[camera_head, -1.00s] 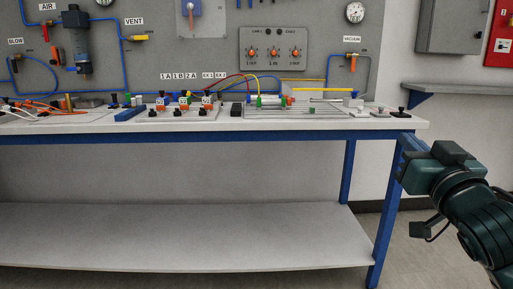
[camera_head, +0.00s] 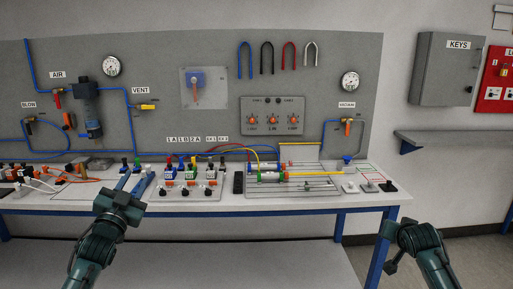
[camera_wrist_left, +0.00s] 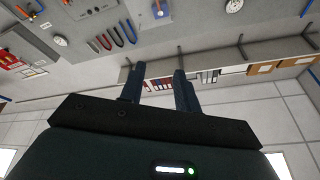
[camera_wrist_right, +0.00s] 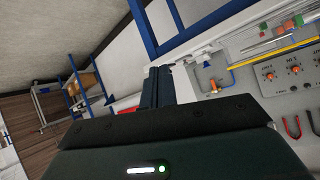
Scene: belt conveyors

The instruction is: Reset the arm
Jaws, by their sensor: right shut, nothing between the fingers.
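My left gripper (camera_head: 134,185) reaches in from the lower left of the head view, over the front edge of the workbench (camera_head: 262,203). Its two fingers stand apart with nothing between them in the left wrist view (camera_wrist_left: 158,88). My right gripper (camera_head: 388,230) is at the lower right of the head view, by the bench's right end. In the right wrist view its fingers (camera_wrist_right: 158,84) are together and hold nothing.
A valve block with coloured knobs (camera_head: 184,192) and a cylinder plate (camera_head: 292,187) lie on the bench. A grey panel (camera_head: 220,60) stands behind. A wall shelf (camera_head: 455,138) and a keys cabinet (camera_head: 447,70) are at right.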

